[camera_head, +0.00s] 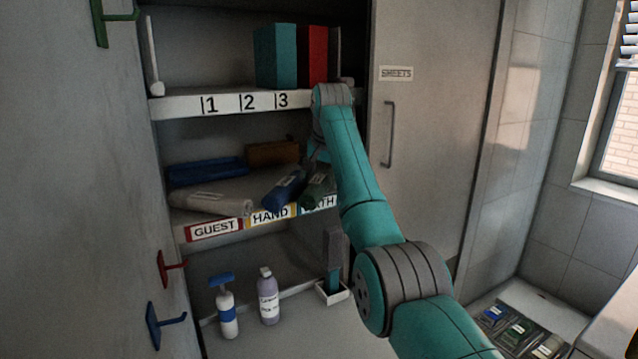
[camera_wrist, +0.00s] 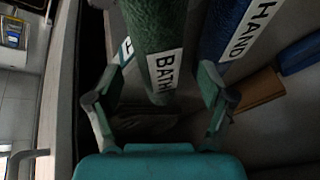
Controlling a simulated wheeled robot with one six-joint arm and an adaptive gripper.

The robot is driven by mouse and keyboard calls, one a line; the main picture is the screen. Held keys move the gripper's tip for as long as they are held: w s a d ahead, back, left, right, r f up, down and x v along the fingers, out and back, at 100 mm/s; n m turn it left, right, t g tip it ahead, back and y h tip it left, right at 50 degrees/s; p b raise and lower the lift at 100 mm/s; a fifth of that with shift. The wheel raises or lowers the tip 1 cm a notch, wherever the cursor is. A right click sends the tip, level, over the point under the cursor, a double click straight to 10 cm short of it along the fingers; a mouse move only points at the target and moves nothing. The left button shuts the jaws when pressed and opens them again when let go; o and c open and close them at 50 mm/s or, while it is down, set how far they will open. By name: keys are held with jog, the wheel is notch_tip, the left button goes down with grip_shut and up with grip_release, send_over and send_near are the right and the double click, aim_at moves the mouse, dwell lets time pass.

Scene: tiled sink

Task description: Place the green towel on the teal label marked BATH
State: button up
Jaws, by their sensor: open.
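The rolled green towel (camera_head: 317,188) lies on the middle shelf at its right end, just behind the teal label marked BATH (camera_head: 320,202), which my arm partly covers. In the wrist view the green towel (camera_wrist: 152,32) has a white BATH tag and its near end lies between my fingers. My gripper (camera_wrist: 160,80) is open, with one finger on each side of the towel and gaps visible. In the head view my gripper (camera_head: 318,153) is at the towel's back end, mostly hidden by my arm.
A rolled blue towel (camera_head: 284,190) lies close left of the green one, behind the HAND label (camera_head: 271,215). A beige towel (camera_head: 211,203) lies behind the GUEST label (camera_head: 213,230). The upper shelf (camera_head: 180,105) is close above my gripper. A cabinet door (camera_head: 430,130) stands right.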

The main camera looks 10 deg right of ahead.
jog(key=v, duration=0.9)
jog(key=shift+r, duration=0.3)
jog(key=shift+s, duration=0.15)
